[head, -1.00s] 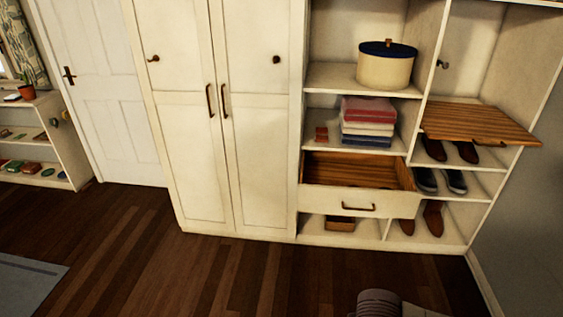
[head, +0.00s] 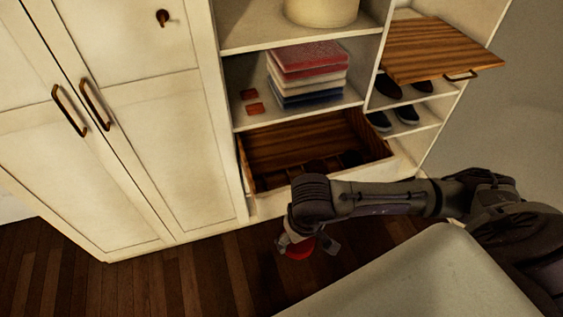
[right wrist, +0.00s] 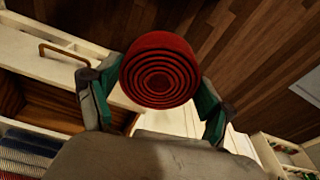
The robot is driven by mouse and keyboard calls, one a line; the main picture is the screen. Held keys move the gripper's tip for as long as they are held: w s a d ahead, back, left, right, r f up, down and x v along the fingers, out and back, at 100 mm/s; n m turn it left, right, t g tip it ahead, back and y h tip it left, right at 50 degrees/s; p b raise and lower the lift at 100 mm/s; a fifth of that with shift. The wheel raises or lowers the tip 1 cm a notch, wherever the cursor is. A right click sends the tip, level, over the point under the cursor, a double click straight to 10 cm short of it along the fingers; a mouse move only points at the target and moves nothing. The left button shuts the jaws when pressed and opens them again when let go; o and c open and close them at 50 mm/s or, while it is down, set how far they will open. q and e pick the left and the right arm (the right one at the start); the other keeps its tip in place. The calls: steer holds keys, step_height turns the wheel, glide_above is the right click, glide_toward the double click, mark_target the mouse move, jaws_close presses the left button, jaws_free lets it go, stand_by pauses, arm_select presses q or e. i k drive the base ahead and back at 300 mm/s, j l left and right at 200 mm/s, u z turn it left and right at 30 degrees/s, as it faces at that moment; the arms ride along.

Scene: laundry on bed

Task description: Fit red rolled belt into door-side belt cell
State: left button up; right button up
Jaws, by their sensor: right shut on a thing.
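The red rolled belt (head: 300,249) is a tight spiral roll held by my right gripper (head: 308,247), in front of the open drawer and apart from it. In the right wrist view the red rolled belt (right wrist: 160,70) faces the camera with its coils showing, between the green-padded fingers of my right gripper (right wrist: 155,98). The open wooden drawer (head: 290,140) holds dark dividers and dark contents toward its front. My right arm hides part of its front, and I cannot make out the door-side belt cell. My left gripper is out of view.
Folded clothes (head: 306,72) and two small red-brown items (head: 254,108) lie on the shelf above the drawer. A slatted wooden pull-out (head: 440,50) juts out at upper right, above shoes. Closed wardrobe doors (head: 150,130) stand left. Dark floor lies open below.

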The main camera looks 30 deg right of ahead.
mark_target(278, 182)
steer(key=i+j+z, duration=0.15)
steer(key=i+z, duration=0.25)
steer(key=i+j+z, duration=1)
steer(key=z, duration=0.15)
steer(key=j, duration=0.1)
